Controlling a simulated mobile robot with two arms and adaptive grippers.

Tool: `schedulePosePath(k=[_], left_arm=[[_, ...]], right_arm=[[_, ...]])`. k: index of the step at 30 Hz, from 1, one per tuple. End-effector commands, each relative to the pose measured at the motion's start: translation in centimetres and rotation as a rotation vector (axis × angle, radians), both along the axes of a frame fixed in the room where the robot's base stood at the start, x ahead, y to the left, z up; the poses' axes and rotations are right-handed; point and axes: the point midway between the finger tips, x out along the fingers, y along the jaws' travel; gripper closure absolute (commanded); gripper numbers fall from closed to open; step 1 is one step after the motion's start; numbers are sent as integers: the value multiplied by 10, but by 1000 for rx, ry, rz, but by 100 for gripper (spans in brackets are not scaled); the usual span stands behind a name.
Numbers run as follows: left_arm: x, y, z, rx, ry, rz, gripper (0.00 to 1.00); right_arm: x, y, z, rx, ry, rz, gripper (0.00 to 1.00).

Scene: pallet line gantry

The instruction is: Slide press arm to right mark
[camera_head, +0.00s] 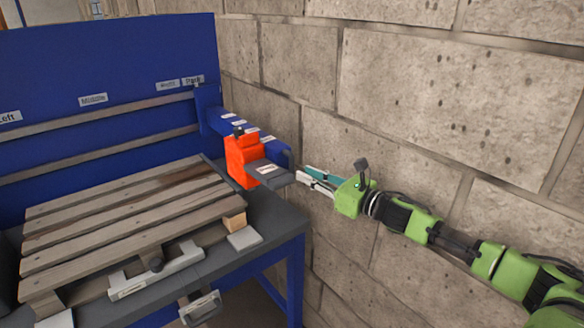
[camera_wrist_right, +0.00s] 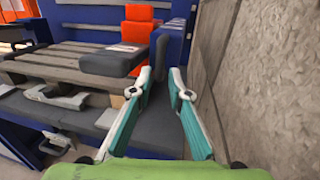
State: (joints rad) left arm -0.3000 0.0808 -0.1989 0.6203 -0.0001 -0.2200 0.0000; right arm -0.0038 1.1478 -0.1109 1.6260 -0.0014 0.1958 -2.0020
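The blue press arm (camera_head: 222,125) reaches forward from the right end of the rails on the blue back panel (camera_head: 110,60). Its rail mount is at or just right of the two right-hand labels (camera_head: 180,83); their text is hard to read. An orange block (camera_head: 238,158) with a dark grey pad (camera_head: 268,174) sits on the arm. The wrist view also shows the orange block (camera_wrist_right: 138,27) and the pad (camera_wrist_right: 112,58). My right gripper (camera_head: 303,174) is open just right of the pad and the arm's front end. In the wrist view its fingers (camera_wrist_right: 160,72) are apart, with nothing visibly held. My left gripper is not in view.
A wooden pallet (camera_head: 120,225) lies on the grey table (camera_head: 268,222) left of the press arm. Light metal clamp parts (camera_head: 155,270) are at its front edge. A stone block wall (camera_head: 440,90) stands close on the right, leaving little room beside my right arm.

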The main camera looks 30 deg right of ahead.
Motion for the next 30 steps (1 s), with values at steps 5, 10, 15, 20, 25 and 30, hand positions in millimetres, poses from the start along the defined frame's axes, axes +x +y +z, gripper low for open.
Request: schedulePosePath(k=[5, 10, 15, 20, 25, 30], left_arm=[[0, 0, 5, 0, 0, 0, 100], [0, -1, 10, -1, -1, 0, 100], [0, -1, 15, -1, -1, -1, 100], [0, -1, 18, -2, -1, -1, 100], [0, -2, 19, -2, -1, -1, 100], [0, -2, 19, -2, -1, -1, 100]], right_arm=[[16, 4, 3, 1, -3, -1, 83], [30, 8, 4, 1, -3, -1, 83], [45, 12, 3, 2, -3, -1, 83], [55, 15, 2, 0, -1, -1, 83], [61, 18, 1, -1, 0, 1, 83], [61, 18, 0, -1, 1, 1, 83]])
